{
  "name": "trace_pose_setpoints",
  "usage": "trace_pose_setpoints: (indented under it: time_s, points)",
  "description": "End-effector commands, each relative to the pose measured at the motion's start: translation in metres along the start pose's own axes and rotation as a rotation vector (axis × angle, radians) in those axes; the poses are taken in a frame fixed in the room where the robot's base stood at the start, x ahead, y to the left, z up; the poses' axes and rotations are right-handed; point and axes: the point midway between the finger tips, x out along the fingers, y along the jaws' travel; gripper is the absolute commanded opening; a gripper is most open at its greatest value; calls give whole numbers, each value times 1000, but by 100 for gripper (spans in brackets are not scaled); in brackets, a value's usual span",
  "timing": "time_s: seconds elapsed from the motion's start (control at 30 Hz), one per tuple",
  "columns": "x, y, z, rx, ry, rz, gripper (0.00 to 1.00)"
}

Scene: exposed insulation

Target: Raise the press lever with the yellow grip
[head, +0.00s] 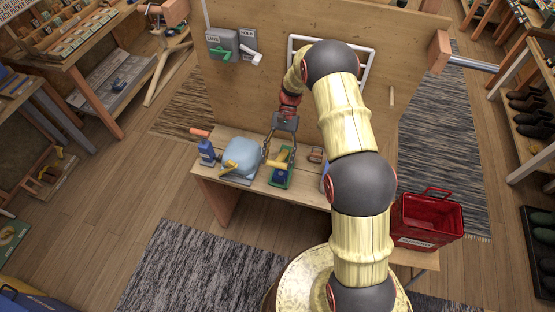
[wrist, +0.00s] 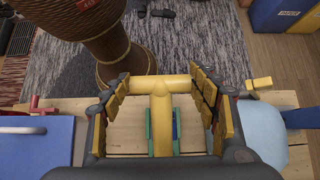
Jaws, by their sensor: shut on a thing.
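The press (head: 281,179) is a small green and blue device on the wooden bench, and its green frame also shows low in the wrist view (wrist: 151,130). Its lever ends in a yellow T-shaped grip (wrist: 160,88), which in the head view is a small yellow patch (head: 277,162). My gripper (wrist: 162,84) has a finger at each end of the grip's crossbar and is shut on it. In the head view my gripper (head: 280,152) is over the press and partly hides it. The lever's lower end is hard to see.
A light-blue rounded thing (head: 240,154) with a yellow handle (head: 228,166) stands close left of the press in the head view. A blue bottle (head: 206,152) is farther left. An upright wooden board (head: 270,100) rises behind the bench. A red crate (head: 428,220) is at right.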

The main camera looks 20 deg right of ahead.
Motion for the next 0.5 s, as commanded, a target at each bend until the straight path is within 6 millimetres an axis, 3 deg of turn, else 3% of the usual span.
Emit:
trace_pose_setpoints:
  time_s: [0.33,0.5]
  points:
    - [-2,0,-3,0,11,-3,78]
    - [-2,0,-2,0,8,-2,79]
